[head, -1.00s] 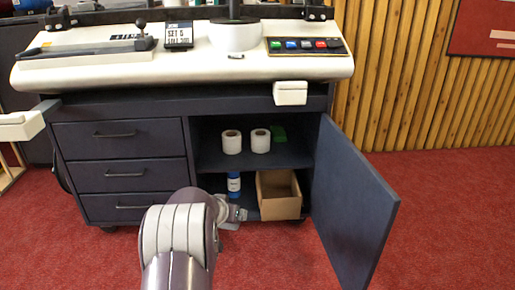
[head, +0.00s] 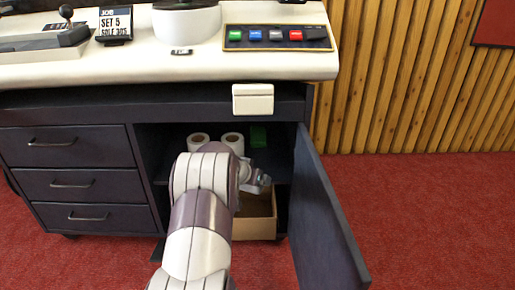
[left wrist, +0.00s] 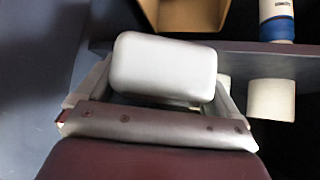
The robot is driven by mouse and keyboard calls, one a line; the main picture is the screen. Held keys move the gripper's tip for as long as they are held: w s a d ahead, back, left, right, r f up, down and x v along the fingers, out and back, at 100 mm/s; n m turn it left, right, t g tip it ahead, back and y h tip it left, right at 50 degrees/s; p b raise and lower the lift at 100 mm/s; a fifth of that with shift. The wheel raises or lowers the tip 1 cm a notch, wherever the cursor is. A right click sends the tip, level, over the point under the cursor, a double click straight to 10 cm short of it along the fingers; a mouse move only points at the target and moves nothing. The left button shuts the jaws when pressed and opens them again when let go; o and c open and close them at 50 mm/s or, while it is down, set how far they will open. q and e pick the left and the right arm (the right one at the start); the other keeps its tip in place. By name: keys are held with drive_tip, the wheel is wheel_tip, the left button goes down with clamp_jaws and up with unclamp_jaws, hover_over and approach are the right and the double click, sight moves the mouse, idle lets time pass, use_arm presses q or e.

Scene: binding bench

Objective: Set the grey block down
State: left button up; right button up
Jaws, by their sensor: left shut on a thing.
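The grey block (left wrist: 163,68) is a smooth light-grey box with rounded edges, filling the middle of the left wrist view. My left gripper (left wrist: 163,88) is shut on it, with one finger at each side. In the head view my left gripper (head: 258,182) is at the open cabinet, in front of the right part of its shelf and above the cardboard box. The block is not clearly distinguishable there. My right gripper is not in view.
The open door (head: 325,225) bounds the right side.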

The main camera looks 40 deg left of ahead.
use_arm(q)
drive_tip(key=w+a, duration=0.1)
drive_tip(key=w, duration=0.1)
drive_tip(key=w+p, duration=0.1)
drive_tip(key=w, duration=0.2)
drive_tip(key=w+a+p, duration=0.1)
drive_tip(key=w, duration=0.2)
drive_tip(key=shift+w+a+r, duration=0.15)
drive_tip(key=shift+w+a, duration=0.05)
drive_tip(key=shift+a, duration=0.1)
drive_tip(key=shift+w+a, duration=0.1)
drive_tip(key=shift+w, duration=0.25)
drive_tip(key=w+p, duration=0.1)
drive_tip(key=w+a+p, duration=0.1)
drive_tip(key=w, duration=0.1)
drive_tip(key=shift+w, duration=0.2)
wheel_tip(320, 180, down, 2)
drive_tip(key=shift+f+b, duration=0.1)
drive_tip(key=shift+b, duration=0.9)
drive_tip(key=shift+r, duration=0.2)
drive_tip(key=shift+f, duration=0.1)
